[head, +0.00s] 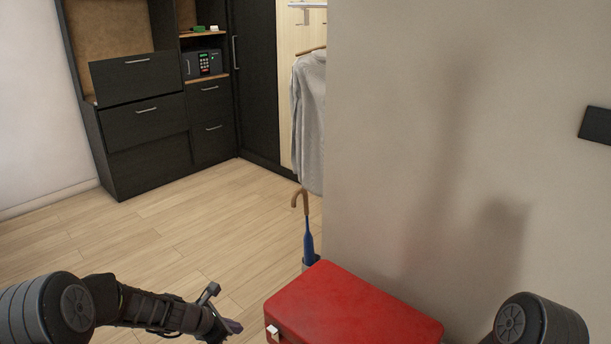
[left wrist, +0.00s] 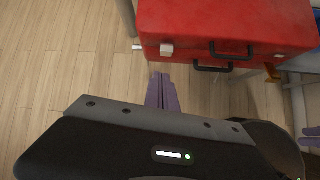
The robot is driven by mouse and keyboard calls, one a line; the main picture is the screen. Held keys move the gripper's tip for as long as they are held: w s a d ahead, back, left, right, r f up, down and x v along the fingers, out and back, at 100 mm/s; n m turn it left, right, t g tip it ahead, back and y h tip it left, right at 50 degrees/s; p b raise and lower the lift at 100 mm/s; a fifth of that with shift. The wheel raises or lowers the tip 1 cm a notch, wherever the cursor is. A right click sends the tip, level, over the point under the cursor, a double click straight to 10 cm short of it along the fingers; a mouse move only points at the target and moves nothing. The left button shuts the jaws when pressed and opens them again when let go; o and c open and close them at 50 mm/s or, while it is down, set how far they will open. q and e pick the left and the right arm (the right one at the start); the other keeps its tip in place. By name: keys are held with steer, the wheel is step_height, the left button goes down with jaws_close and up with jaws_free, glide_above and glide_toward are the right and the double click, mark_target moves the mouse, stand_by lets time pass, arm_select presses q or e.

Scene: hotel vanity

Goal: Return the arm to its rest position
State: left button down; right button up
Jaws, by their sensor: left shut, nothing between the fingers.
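My left arm comes in from the lower left of the head view, and its gripper (head: 232,326) is low, left of a red case. In the left wrist view the left gripper's purple fingers (left wrist: 162,92) are together, with nothing between them. They point toward the red case and appear apart from it. My right arm shows only as a rounded joint at the lower right of the head view. Purple finger-like parts (left wrist: 310,136) at the right edge of the left wrist view seem to be my right gripper, cut off by the frame.
The red case (head: 350,308) with dark handles stands against the beige wall (head: 430,130). A blue umbrella (head: 308,240) with a brown hook handle stands behind it. A grey garment (head: 309,120) hangs beyond. Dark cabinets (head: 150,155) stand at the back. The wooden floor (head: 180,235) on the left is clear.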

arm_select(q)
steer(key=s+d+f+m+g+y, duration=0.2)
steer(key=s+d+f+m+g, duration=0.15)
steer(key=s+f+m, duration=1.15)
steer(key=s+d+m+g, duration=0.1)
steer(key=s+d+m, duration=0.3)
steer(key=s, duration=0.6)
steer(key=s+d+m+g+h, duration=0.1)
steer(key=s+d+m, duration=0.4)
steer(key=s, duration=0.4)
steer(key=shift+s+d+f+h, duration=0.3)
steer(key=shift+s+d+f, duration=0.1)
steer(key=shift+d, duration=0.2)
arm_select(e)
steer(key=shift+c, duration=0.6)
